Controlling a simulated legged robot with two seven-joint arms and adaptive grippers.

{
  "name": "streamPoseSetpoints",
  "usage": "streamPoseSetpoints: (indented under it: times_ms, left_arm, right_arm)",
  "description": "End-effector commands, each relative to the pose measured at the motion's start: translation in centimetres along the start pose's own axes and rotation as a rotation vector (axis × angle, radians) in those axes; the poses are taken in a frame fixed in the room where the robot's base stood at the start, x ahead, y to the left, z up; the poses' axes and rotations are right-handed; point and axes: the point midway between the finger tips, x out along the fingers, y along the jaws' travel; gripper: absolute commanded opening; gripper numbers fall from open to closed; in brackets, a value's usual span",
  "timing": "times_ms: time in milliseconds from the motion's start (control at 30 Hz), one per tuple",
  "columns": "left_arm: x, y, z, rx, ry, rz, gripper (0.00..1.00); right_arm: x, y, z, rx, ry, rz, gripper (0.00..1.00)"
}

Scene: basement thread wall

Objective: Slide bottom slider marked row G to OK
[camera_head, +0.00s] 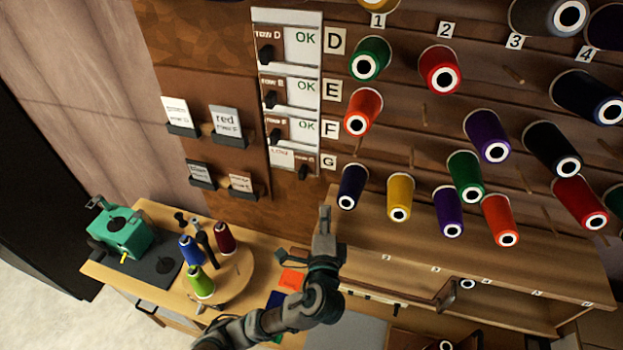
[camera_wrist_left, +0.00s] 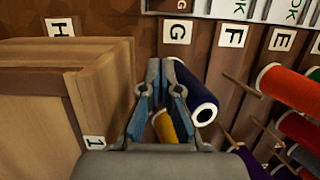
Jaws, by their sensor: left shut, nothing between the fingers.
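The slider panel (camera_head: 288,60) hangs on the wall with stacked rows D, E, F and G. The bottom slider (camera_head: 303,172), level with the G label (camera_head: 328,161), has its black knob at the right end, with red lettering, apparently LOW, showing to its left. The three sliders above have their knobs at the left and show green OK. My left gripper (camera_head: 325,211) is shut and empty, pointing up below and right of the bottom slider, apart from it. In the left wrist view the gripper (camera_wrist_left: 164,64) is near the G label (camera_wrist_left: 178,32); the panel is cut off at the top.
Thread spools on pegs fill the wall at right; a dark blue spool (camera_head: 351,188) is close to the gripper. A wooden shelf unit (camera_head: 430,245) stands below. A green machine (camera_head: 120,232) and several spools stand on the bench at left. Card holders (camera_head: 229,139) are left of the panel.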

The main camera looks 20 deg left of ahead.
Motion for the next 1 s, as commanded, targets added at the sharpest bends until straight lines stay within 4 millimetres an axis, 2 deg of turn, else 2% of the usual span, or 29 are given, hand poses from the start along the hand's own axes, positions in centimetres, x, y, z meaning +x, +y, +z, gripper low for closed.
streamPoseSetpoints:
  times_ms: [167, 267, 667, 800, 1000]
  left_arm:
    - [0.9, 0.0, 0.0, 0.003, -0.001, 0.0, 0.0]
    - [2.3, -0.1, 0.0, 0.004, -0.003, 0.0, 0.0]
    - [10.5, -0.1, 0.3, 0.003, -0.003, 0.0, 0.0]
    - [10.7, -0.2, 2.5, 0.003, -0.002, -0.001, 0.0]
    - [11.0, 0.0, 3.8, 0.0, -0.001, 0.001, 0.0]
  right_arm:
    - [-0.1, 0.3, 0.1, -0.002, -0.002, 0.004, 0.81]
    - [-0.4, 0.5, -0.2, -0.002, 0.002, 0.005, 0.81]
    - [-1.7, 0.6, -0.9, -0.002, 0.011, 0.006, 0.81]
    - [-2.2, 0.4, -1.0, -0.001, 0.012, 0.005, 0.81]
    - [-2.5, 0.2, -1.1, -0.001, 0.013, 0.002, 0.81]
